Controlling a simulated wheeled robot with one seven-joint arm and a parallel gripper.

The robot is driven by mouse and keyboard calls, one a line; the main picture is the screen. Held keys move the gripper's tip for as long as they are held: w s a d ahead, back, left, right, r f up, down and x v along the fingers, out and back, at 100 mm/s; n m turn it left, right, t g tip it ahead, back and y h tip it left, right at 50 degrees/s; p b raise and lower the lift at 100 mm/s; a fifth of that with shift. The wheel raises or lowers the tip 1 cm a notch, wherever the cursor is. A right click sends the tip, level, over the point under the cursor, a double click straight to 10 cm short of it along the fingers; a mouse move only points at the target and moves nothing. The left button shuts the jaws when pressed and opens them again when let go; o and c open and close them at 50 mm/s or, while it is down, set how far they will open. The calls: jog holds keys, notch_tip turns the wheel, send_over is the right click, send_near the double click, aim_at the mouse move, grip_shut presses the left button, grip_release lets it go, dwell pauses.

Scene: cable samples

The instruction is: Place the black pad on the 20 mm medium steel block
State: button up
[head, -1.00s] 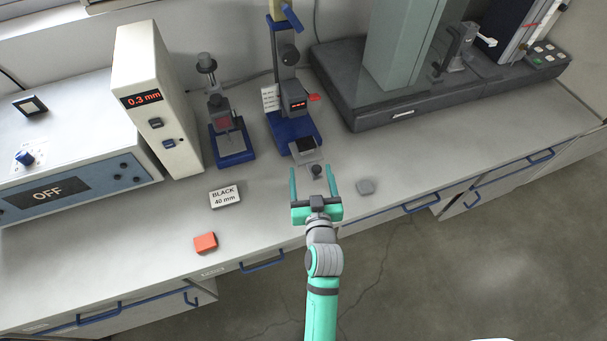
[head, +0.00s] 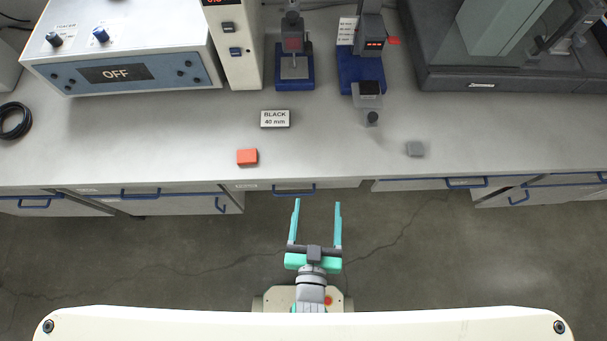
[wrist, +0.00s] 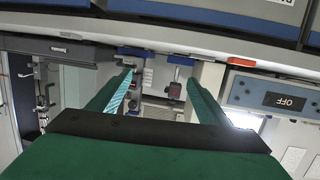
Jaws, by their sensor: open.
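A black pad-like square (head: 369,85) is at the front of a blue-based gauge, above a pale grey block-like piece (head: 368,101). Whether it rests on that piece I cannot tell. A small dark round knob-like piece (head: 372,118) stands just in front. A small grey block (head: 415,149) lies to the right near the bench's front edge. No size marking is readable on either grey piece. My gripper (head: 318,204) is open and empty, over the floor in front of the bench. Its two fingers also show in the wrist view (wrist: 161,78).
An orange block (head: 247,157) and a "BLACK 40 mm" sign (head: 275,118) are on the bench (head: 180,145). Behind are a blue-based stand (head: 294,72), the gauge (head: 361,66) and an "OFF" box (head: 120,74). The bench front between the orange and grey blocks is clear.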

jog(key=s+a+r+n+y, duration=0.1)
jog(key=s+a+r, duration=0.2)
jog(key=s, duration=0.5)
jog(key=shift+s+a+r+y, duration=0.2)
jog(key=shift+s+r+y, duration=0.1)
